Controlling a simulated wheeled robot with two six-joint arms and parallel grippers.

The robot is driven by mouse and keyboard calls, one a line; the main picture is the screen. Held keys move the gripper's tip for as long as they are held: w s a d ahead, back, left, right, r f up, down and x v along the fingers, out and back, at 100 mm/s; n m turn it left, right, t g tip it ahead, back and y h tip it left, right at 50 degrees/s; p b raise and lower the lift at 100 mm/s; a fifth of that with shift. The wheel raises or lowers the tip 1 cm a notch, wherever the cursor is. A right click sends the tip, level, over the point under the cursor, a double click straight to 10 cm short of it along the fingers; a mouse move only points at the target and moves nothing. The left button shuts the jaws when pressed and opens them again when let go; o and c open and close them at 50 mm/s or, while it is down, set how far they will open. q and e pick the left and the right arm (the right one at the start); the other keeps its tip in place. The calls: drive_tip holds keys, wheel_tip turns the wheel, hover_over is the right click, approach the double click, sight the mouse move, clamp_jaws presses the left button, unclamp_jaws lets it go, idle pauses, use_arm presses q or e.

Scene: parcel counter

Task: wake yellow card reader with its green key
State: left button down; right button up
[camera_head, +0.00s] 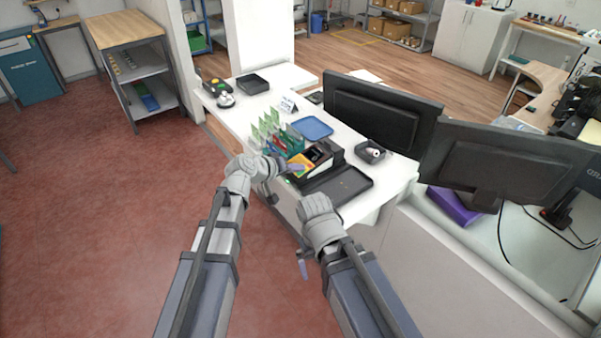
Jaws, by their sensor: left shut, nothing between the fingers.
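A small yellow device (303,160), apparently the card reader, lies on the counter beside a black box-like unit (321,153). My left gripper (295,168) is at its near edge, with its fingers shut and nothing visible between them. I cannot tell whether the fingertips touch it. The gripper partly covers the device, and I cannot make out its green key. My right gripper (303,268) hangs low in front of the counter, apart from everything on it. Its fingers are too small and too hidden to judge.
A card rack (287,139) with green cards stands just behind my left gripper. Monitors (380,113) stand at right.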

use_arm(q)
drive_tip(key=shift+f, duration=0.3)
drive_tip(key=shift+r, duration=0.2)
drive_tip(key=shift+a+r+p, duration=0.1)
drive_tip(key=shift+r+p, duration=0.4)
drive_tip(key=shift+r, duration=0.05)
drive_tip(key=r+p, duration=0.3)
drive_tip(key=a+r+p, duration=0.1)
drive_tip(key=r+p, duration=0.1)
drive_tip(key=shift+s, duration=0.35)
drive_tip(key=shift+f, duration=0.1)
drive_tip(key=shift+s+d, duration=0.1)
idle(0.3)
